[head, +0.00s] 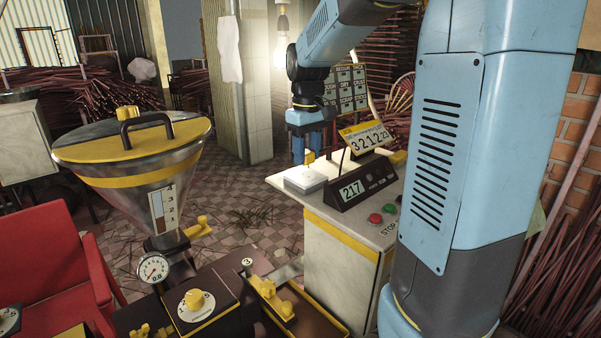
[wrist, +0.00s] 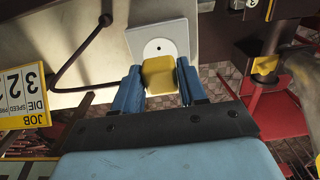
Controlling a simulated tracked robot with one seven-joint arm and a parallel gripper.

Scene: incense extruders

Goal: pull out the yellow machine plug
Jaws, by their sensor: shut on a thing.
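The yellow plug (wrist: 159,76) is between the two blue fingers of my gripper (wrist: 160,88) in the wrist view, and the fingers are shut on it. The white socket box (wrist: 163,38) is just beyond it, and its round face with a dark hole shows uncovered, so the plug looks clear of the hole. In the head view the plug (head: 309,157) shows as a small yellow piece under my gripper (head: 306,150), above the white socket box (head: 305,179) on the cabinet top. The gap between plug and box is hard to judge there.
A counter display reading 217 (head: 352,190) and a yellow job sign (head: 366,137) stand right of the socket. Red and green buttons (head: 376,218) are on the cabinet (head: 342,260). A metal hopper (head: 135,150) stands at left. A dark bent rod (wrist: 82,55) shows close by in the wrist view.

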